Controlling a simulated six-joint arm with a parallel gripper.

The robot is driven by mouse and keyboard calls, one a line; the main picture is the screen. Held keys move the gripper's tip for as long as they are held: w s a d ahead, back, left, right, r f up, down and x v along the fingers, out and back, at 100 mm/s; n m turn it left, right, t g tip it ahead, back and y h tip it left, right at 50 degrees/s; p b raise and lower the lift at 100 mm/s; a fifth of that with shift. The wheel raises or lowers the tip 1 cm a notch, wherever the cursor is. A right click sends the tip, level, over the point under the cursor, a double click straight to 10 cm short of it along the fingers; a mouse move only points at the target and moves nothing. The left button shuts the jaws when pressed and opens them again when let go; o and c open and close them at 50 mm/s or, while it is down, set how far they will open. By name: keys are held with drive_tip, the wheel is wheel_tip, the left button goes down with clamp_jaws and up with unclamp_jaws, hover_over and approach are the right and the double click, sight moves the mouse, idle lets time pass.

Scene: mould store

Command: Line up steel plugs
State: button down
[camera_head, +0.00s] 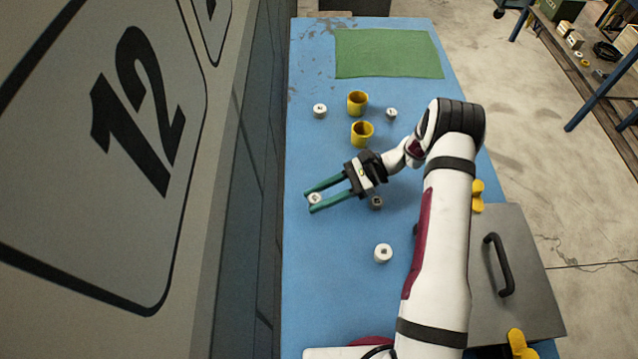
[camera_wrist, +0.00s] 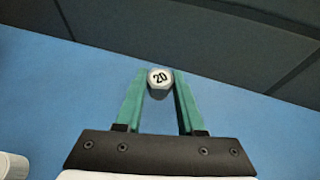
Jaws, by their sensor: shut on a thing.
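My gripper (camera_head: 312,200) has green fingers shut on a steel plug (camera_head: 315,198) near the left edge of the blue table (camera_head: 320,290). Other steel plugs stand on the table: one at upper left (camera_head: 320,110), one at upper right (camera_head: 391,113), and a larger-looking one nearer the front (camera_head: 383,252). A darker grey piece (camera_head: 376,203) sits beside the gripper's body, partly hidden by it.
Two yellow cups (camera_head: 357,103) (camera_head: 362,132) stand between the far plugs. A green mat (camera_head: 388,53) lies at the table's far end. A grey plate with a black handle (camera_head: 499,265) is at the right. A dark wall (camera_head: 262,180) runs along the left edge.

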sight(306, 213)
drive_tip(key=shift+f, duration=0.6)
drive_tip(key=shift+f, duration=0.35)
drive_tip(key=shift+s+f, duration=0.2)
drive_tip(key=shift+f, duration=0.55)
drive_tip(key=shift+c, duration=2.2)
unclamp_jaws()
drive_tip(key=shift+w+d+r, duration=0.1)
drive_tip(key=shift+d, duration=0.25)
drive_tip(key=d+r, duration=0.2)
drive_tip(key=r, duration=0.1)
drive_tip(key=shift+w+d, duration=0.1)
drive_tip(key=shift+w, duration=0.3)
wheel_tip(306, 213, up, 5)
drive_tip(key=shift+r, duration=0.2)
